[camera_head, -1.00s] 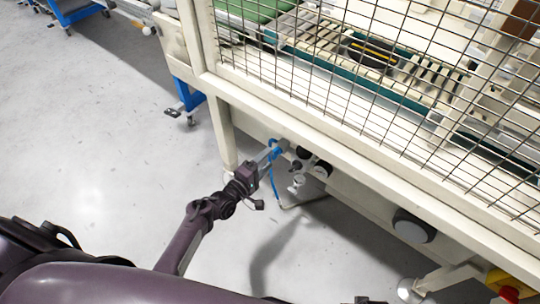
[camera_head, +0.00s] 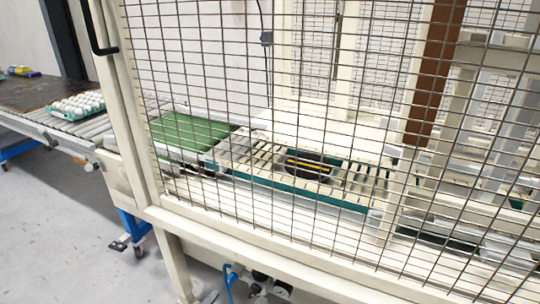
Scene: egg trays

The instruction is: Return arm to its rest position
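Neither of my arms nor grippers shows in the head view now. The lower front of the caged machine (camera_head: 235,237) stands before me. Below its frame, a blue fitting with a blue hose (camera_head: 231,274) and dark round knobs (camera_head: 262,284) show at the bottom edge, partly cut off. No gripper is visible at them.
A wire mesh fence (camera_head: 330,200) closes off the machine, with a green belt (camera_head: 192,132) and rollers inside. At left, a roller conveyor (camera_head: 75,130) carries a tray of white eggs (camera_head: 53,110). Grey floor (camera_head: 50,230) is clear at lower left.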

